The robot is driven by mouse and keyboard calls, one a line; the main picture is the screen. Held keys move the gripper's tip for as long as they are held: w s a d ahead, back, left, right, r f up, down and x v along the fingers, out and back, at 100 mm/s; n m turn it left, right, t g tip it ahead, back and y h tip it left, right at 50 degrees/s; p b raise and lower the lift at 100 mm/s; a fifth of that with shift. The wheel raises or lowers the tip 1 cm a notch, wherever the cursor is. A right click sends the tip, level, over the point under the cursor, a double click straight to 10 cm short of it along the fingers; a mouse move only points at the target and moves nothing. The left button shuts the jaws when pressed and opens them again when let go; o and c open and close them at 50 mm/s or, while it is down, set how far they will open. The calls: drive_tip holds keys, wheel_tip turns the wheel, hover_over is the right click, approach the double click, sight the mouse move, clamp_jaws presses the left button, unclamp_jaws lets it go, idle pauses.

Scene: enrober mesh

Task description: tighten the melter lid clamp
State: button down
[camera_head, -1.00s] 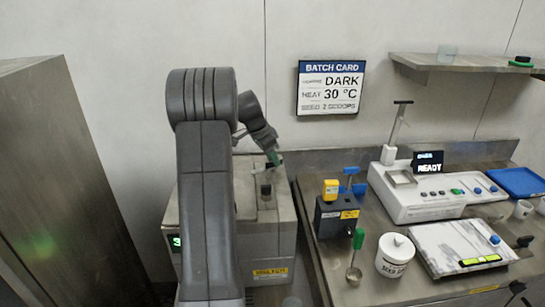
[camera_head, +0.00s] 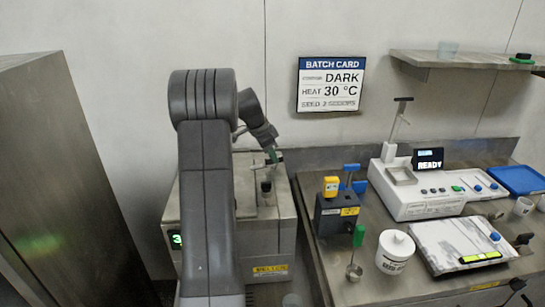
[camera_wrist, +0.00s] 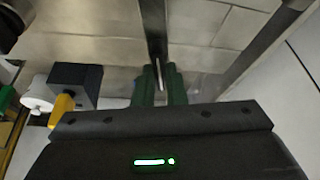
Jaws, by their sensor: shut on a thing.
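The melter (camera_head: 285,235) is a steel box with a green display and a yellow label, left of the bench. My gripper (camera_head: 271,156) is at the back of its lid, partly hidden by my arm. In the wrist view, the green fingers of my gripper (camera_wrist: 160,86) are closed on a narrow grey bar (camera_wrist: 153,30), which I take to be the lid clamp handle. The bar runs from between the fingers to the top of the picture. How tight the clamp is, I cannot tell. A dark knob (camera_head: 266,187) stands on the lid in front of my gripper.
The bench to the right holds a dark box with a yellow piece (camera_head: 331,187), a white tub (camera_head: 395,250), a white machine reading READY (camera_head: 420,200) and a marbled slab (camera_head: 460,243). A steel cabinet (camera_head: 75,190) stands at the left. A batch card (camera_head: 331,86) hangs on the wall.

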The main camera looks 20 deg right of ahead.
drive_tip(key=m+g, duration=0.1)
drive_tip(key=m, duration=0.2)
drive_tip(key=c, duration=1.5)
unclamp_jaws()
drive_tip(key=shift+w+r, duration=0.1)
drive_tip(key=b+v, duration=0.1)
drive_tip(key=v, duration=1.2)
drive_tip(key=shift+w+a+r, duration=0.1)
drive_tip(key=shift+w+r, duration=0.05)
drive_tip(key=shift+r, duration=0.15)
drive_tip(key=shift+f, duration=0.1)
drive_tip(key=p+x, duration=0.1)
drive_tip(key=x, duration=1.2)
drive_tip(key=shift+s+f, duration=0.2)
drive_tip(key=shift+f, duration=0.15)
